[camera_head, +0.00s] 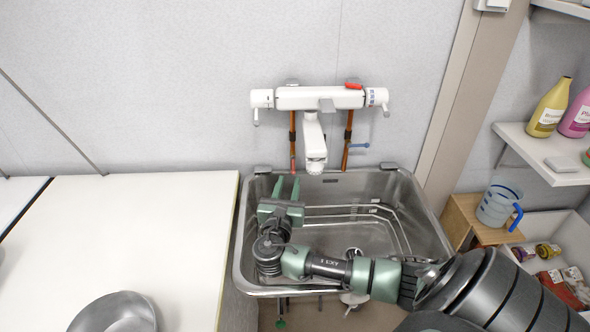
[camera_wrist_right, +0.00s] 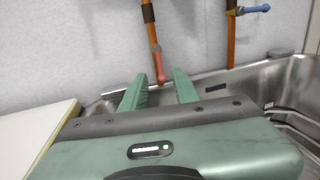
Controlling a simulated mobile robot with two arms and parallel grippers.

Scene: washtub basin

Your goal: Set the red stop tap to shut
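The red stop tap (camera_head: 292,163) is on the left copper pipe below the white mixer. In the right wrist view its red lever (camera_wrist_right: 160,68) points down, roughly in line with the pipe. My right gripper (camera_head: 287,184) is over the back left of the basin, its green fingers pointing at the wall. In the right wrist view the fingers (camera_wrist_right: 160,88) are apart with nothing between them. The red lever shows just beyond the gap between the fingertips, and no contact is visible. My left gripper is not in view.
A blue tap (camera_head: 359,145) on the right pipe has its lever sideways. The mixer spout (camera_head: 314,145) hangs right of the red tap. The steel basin (camera_head: 425,225) lies below, with a white counter (camera_head: 130,230) left and shelves (camera_head: 540,150) right.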

